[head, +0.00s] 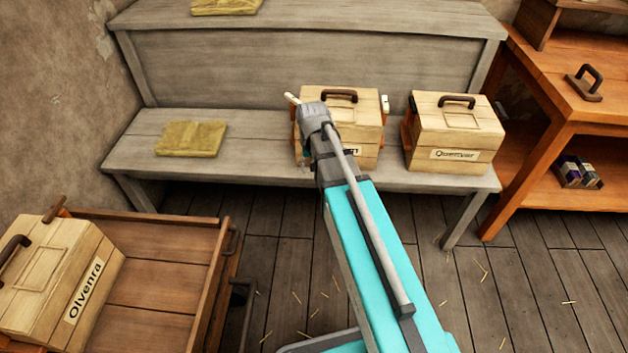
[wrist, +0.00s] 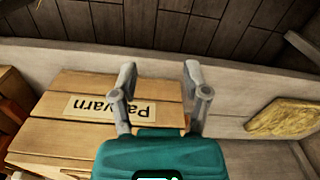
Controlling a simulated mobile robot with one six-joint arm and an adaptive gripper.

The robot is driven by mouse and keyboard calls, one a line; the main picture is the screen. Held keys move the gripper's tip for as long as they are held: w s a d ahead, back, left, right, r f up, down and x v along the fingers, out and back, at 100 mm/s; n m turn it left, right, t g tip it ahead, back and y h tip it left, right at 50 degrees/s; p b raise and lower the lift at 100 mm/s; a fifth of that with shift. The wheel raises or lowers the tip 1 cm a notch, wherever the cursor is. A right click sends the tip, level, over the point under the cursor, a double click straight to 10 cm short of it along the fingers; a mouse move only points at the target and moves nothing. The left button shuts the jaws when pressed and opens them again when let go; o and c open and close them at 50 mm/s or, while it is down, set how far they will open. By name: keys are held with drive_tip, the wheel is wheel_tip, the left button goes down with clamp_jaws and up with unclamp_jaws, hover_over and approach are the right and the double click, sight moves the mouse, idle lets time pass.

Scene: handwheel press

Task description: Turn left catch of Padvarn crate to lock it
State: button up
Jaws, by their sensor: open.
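The Padvarn crate (head: 366,112) is a pale wooden box with a brown top handle, standing on the grey bench. In the head view my arm covers its left front and most of its label. Its label (wrist: 94,108) reads upside down in the wrist view. A pale lever end, seemingly the left catch (head: 292,98), sticks out tilted at the crate's upper left. The right catch (head: 385,104) stands about upright. My gripper (wrist: 159,70) is open, its fingers apart over the crate's left end. The left catch cannot be made out in the wrist view.
Another crate (head: 455,132) stands to the right on the grey bench (head: 245,165). A yellow folded cloth (head: 191,139) lies to the left. The Olvenra crate (head: 60,275) sits on a wooden cart at lower left. An orange workbench (head: 550,75) stands at right.

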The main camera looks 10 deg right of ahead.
drive_tip(key=shift+s+f+b, duration=0.35)
drive_tip(key=shift+s+f, duration=0.25)
drive_tip(key=shift+s, duration=0.25)
drive_tip(key=shift+w+r, duration=0.1)
